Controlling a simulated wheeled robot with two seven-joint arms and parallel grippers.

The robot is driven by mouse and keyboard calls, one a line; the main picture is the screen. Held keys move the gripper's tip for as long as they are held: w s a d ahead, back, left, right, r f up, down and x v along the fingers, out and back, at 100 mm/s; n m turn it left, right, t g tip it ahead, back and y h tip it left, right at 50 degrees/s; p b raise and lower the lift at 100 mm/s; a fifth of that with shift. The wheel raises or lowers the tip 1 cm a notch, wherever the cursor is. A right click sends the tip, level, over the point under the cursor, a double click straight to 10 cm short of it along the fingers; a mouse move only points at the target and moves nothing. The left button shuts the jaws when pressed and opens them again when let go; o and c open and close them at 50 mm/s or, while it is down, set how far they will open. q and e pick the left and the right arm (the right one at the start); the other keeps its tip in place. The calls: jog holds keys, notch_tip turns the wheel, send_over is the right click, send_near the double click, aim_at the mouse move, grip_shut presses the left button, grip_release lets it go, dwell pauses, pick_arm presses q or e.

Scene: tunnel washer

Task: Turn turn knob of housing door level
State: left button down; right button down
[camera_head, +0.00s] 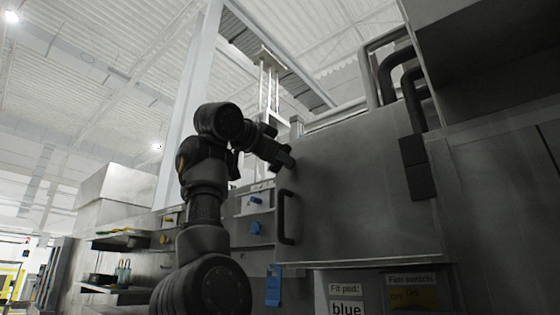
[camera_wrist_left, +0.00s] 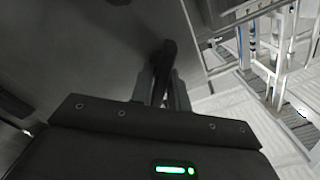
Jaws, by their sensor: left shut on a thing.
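The housing door (camera_head: 365,190) is a large grey metal panel right of centre in the head view. My left gripper (camera_head: 284,160) is at its upper left corner. In the left wrist view, the fingers of this gripper (camera_wrist_left: 163,88) are shut on a dark, elongated turn knob (camera_wrist_left: 168,54) in front of the grey door surface (camera_wrist_left: 100,50). The knob stands nearly upright in that view, with a slight tilt. In the head view the gripper hides the knob. My right gripper is not in view.
A black bar handle (camera_head: 287,217) is on the door's left side, below my gripper. Dark pipes (camera_head: 400,75) run above. Labels reading "Fit pod: blue" (camera_head: 346,300) and "Fan switch" (camera_head: 410,290) are below the door.

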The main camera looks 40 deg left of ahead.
pick_arm(q)
jog(key=m, duration=0.4)
jog(key=shift+f+m+b, duration=0.15)
jog(key=shift+m+b, duration=0.15)
jog(key=shift+b, duration=0.05)
jog(key=m, duration=0.5)
jog(key=shift+d+f, duration=0.1)
jog(key=shift+f, duration=0.05)
jog(key=shift+m, duration=0.3)
jog(key=c, duration=1.5)
grip_release()
jog(key=shift+s, duration=0.1)
jog(key=shift+s+f+b, duration=0.1)
jog(key=shift+s+b, duration=0.3)
jog(key=shift+b, duration=0.05)
jog(key=s+b, duration=0.3)
jog(key=s, duration=0.6)
jog(key=shift+s+d+b, duration=0.15)
jog(key=shift+s+b, duration=0.25)
